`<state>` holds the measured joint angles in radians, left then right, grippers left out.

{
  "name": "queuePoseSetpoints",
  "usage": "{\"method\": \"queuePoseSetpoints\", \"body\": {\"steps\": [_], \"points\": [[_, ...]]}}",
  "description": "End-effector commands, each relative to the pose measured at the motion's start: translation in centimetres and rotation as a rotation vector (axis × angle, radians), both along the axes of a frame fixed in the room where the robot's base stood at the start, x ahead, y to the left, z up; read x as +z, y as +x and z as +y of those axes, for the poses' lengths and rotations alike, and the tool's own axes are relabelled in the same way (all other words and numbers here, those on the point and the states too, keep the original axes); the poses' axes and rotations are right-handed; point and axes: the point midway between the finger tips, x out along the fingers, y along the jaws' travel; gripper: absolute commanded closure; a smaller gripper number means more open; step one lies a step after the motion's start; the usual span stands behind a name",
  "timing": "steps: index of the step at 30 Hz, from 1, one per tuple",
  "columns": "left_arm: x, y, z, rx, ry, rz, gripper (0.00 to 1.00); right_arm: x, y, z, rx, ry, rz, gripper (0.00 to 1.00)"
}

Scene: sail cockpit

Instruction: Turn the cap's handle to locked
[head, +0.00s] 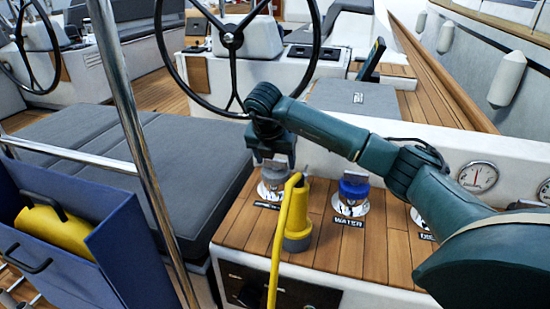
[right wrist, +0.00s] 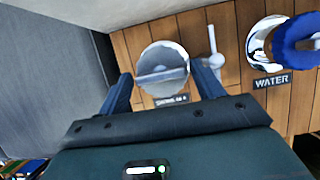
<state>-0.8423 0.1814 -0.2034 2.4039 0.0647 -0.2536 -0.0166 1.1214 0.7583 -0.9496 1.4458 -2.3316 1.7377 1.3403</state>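A round grey metal cap (right wrist: 170,58) with a bar handle (right wrist: 162,75) across it sits on the teak deck panel, behind a small dark label. The handle runs roughly left to right, slightly tilted, in the right wrist view. The cap also shows in the head view (head: 274,178), below my right gripper (head: 276,158). In the right wrist view my right gripper (right wrist: 165,88) is open, one finger on each side of the cap and handle. I cannot tell whether the fingers touch it. My left gripper is out of view.
A yellow plug with a grey collar (head: 297,225) and yellow cable stands close in front of the cap. A blue cap labelled WATER (head: 353,188) is to the right. A small white lever (right wrist: 214,55) stands beside the grey cap. A steel post (head: 135,130) rises at left.

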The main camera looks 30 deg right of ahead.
Motion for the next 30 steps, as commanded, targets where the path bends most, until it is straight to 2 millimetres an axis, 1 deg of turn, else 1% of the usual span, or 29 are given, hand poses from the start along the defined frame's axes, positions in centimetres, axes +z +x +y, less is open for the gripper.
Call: {"method": "queuePoseSetpoints", "body": {"steps": [1, 3, 10, 14, 17, 24, 30], "points": [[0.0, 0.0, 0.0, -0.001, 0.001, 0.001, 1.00, 0.0, 0.0, 0.0, 0.000, 0.000, 0.000, 0.29], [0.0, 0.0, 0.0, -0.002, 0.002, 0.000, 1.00, 0.0, 0.0, 0.0, 0.000, 0.000, 0.000, 0.24], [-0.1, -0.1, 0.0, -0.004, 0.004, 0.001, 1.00, 0.1, 0.0, 0.0, 0.000, 0.000, 0.000, 0.24], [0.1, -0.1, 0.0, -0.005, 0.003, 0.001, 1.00, 0.9, -0.1, 0.3, 0.001, 0.001, -0.003, 0.24], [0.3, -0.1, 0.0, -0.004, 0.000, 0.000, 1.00, 2.4, -0.5, 0.7, 0.002, 0.001, -0.005, 0.24], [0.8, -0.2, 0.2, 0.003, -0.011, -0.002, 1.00, 7.5, -1.8, 2.4, 0.002, 0.001, -0.005, 0.24], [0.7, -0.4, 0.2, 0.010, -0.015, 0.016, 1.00, 10.9, -2.8, 3.4, 0.002, 0.000, -0.003, 0.24]]}}
